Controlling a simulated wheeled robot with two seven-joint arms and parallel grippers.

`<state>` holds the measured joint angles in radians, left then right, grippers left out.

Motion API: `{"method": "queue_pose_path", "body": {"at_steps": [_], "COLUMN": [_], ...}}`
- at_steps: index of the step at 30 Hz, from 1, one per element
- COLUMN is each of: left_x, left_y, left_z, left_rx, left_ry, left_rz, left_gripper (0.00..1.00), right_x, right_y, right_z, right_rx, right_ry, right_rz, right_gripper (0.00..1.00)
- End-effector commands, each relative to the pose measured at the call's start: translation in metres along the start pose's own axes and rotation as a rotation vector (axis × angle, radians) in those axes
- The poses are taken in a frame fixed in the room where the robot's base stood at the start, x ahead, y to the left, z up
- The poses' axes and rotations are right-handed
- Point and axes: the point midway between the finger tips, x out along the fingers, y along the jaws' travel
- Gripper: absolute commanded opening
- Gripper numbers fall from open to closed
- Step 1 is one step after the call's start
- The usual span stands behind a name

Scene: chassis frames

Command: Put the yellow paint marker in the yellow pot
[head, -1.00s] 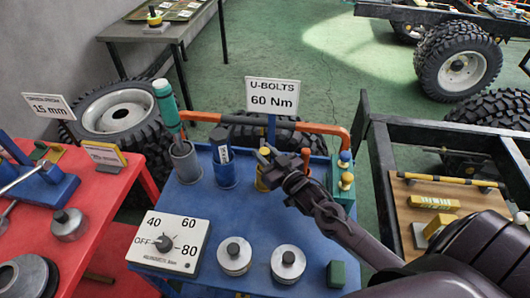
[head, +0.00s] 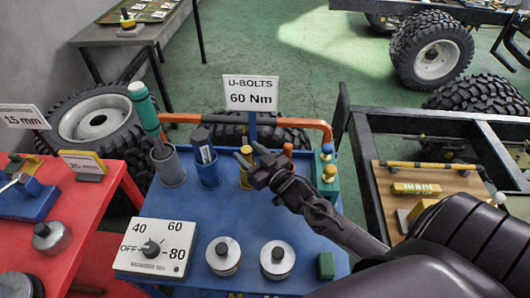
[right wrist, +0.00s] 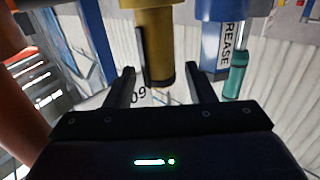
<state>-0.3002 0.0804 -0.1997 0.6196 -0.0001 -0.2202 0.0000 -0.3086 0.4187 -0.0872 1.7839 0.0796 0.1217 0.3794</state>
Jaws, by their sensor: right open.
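The yellow pot (head: 246,181) stands on the blue bench between the blue pot and the bench's right side. The wrist view appears upside down; there the yellow pot (right wrist: 155,8) is at the top, with a narrower yellow marker (right wrist: 159,45) with a dark end standing in it. My right gripper (head: 250,154) is open at that marker's upper end. In the wrist view its fingers (right wrist: 163,82) lie on either side of the dark end, with gaps showing. In the head view the gripper hides part of the marker. My left gripper is not in view.
A blue pot (head: 208,176) holds a labelled grease tube, and a grey pot (head: 169,169) holds a teal-handled tool. A dial box (head: 152,247) and two metal canisters (head: 223,256) stand in front. A U-bolts sign (head: 250,92) and orange rail (head: 310,124) are behind.

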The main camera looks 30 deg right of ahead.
Motion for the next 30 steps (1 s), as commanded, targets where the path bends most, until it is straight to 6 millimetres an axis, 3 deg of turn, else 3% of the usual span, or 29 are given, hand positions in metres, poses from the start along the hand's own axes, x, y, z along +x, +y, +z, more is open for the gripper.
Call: {"method": "queue_pose_path", "body": {"at_steps": [9,15,21,30], "left_x": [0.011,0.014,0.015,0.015], "left_y": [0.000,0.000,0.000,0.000], "left_z": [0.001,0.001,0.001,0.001], "left_rx": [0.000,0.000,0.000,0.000], "left_ry": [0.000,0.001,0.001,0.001], "left_rz": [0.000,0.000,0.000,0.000], "left_gripper": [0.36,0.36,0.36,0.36], "right_x": [-0.063,-0.093,-0.106,-0.107], "right_y": [0.000,0.000,0.000,0.000], "right_z": [0.003,0.002,0.000,-0.001], "right_rx": [0.000,0.000,-0.001,-0.001], "right_ry": [-0.004,-0.002,-0.001,0.001], "right_rz": [-0.001,0.000,0.000,0.000], "right_gripper": [0.49,0.49,0.49,0.49]}}
